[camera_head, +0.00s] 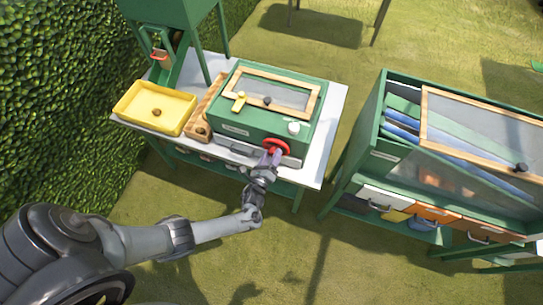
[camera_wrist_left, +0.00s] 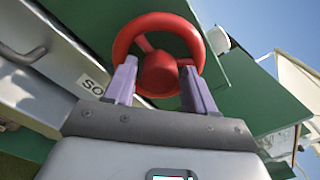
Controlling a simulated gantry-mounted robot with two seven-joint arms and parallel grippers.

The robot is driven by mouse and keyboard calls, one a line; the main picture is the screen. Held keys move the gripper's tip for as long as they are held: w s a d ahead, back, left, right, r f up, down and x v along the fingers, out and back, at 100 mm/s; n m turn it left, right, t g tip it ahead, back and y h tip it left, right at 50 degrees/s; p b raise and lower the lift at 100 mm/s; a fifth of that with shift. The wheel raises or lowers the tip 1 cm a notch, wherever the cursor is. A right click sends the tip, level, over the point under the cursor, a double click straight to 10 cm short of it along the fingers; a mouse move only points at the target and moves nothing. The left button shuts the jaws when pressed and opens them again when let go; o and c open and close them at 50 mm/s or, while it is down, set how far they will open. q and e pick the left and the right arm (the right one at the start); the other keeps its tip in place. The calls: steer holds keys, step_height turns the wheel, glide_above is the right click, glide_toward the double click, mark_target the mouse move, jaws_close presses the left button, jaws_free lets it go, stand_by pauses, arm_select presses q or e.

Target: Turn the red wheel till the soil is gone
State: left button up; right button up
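The red wheel (camera_head: 276,147) is on the front of a green box (camera_head: 262,118) that stands on a table. My left gripper (camera_head: 272,158) is right at the wheel. In the left wrist view the red wheel (camera_wrist_left: 158,70) fills the space ahead of my left gripper (camera_wrist_left: 160,82). Its two purple fingers stand either side of the wheel's hub, close against it, and overlap the lower rim. The contact itself is partly hidden. No soil can be made out clearly. My right gripper is out of view.
A yellow tray (camera_head: 155,108) and a narrow wooden tray (camera_head: 203,118) stand left of the green box. A white knob (camera_head: 294,128) is just right of the wheel. A second green cabinet (camera_head: 440,155) with drawers stands to the right, across open grass. A hedge borders the left.

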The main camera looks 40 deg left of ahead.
arm_select(q)
steer(key=shift+o, duration=1)
steer(key=shift+s, duration=0.15)
steer(key=shift+s+d, duration=0.15)
steer(key=shift+s, duration=0.1)
steer(key=p+v, duration=0.1)
steer(key=v, duration=0.9)
